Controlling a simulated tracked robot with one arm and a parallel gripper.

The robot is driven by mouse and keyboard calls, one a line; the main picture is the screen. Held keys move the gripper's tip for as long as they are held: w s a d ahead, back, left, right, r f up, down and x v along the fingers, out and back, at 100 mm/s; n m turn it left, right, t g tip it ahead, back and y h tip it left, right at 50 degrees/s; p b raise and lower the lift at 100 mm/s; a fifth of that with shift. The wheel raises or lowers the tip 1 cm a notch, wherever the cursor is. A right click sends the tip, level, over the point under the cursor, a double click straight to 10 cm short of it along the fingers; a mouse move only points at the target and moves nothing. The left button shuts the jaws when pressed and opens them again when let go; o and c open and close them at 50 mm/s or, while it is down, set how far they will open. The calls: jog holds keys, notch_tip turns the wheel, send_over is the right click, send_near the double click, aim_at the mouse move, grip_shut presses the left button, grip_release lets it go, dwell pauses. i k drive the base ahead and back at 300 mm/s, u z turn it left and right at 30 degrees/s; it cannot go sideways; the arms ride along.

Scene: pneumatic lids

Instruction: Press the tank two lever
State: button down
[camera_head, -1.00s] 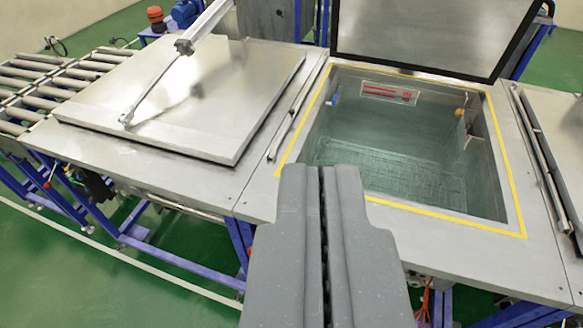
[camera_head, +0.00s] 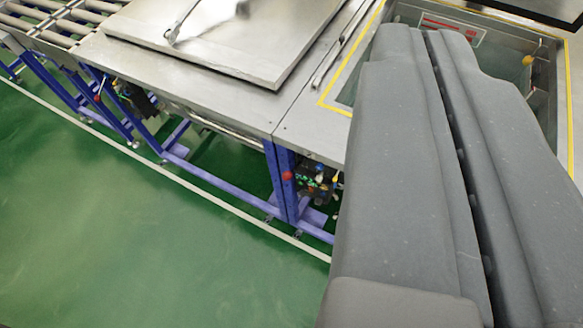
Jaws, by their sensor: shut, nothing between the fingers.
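My gripper (camera_head: 428,34) is shut and empty, filling the right side of the view. Its tips lie in front of the open tank (camera_head: 338,108), which has a yellow-edged opening, and hide most of it. Left of it stands a tank with a closed steel lid (camera_head: 235,40). Below the table, beside a blue leg, is a cluster of dark valve parts (camera_head: 318,180) with a red knob (camera_head: 288,175). A similar dark cluster (camera_head: 135,98) with a red knob (camera_head: 98,98) hangs under the left tank. I cannot tell which part is the tank two lever.
A roller conveyor (camera_head: 60,18) joins the table at the upper left. Blue frame legs (camera_head: 280,185) stand on the green floor (camera_head: 130,230). A white floor line (camera_head: 190,185) runs along the front. The floor at the lower left is clear.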

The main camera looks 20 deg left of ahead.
aim_at(287, 175)
jog(key=k, duration=0.65)
jog(key=u, duration=0.65)
jog(key=i, duration=1.2)
jog(key=z, duration=0.05)
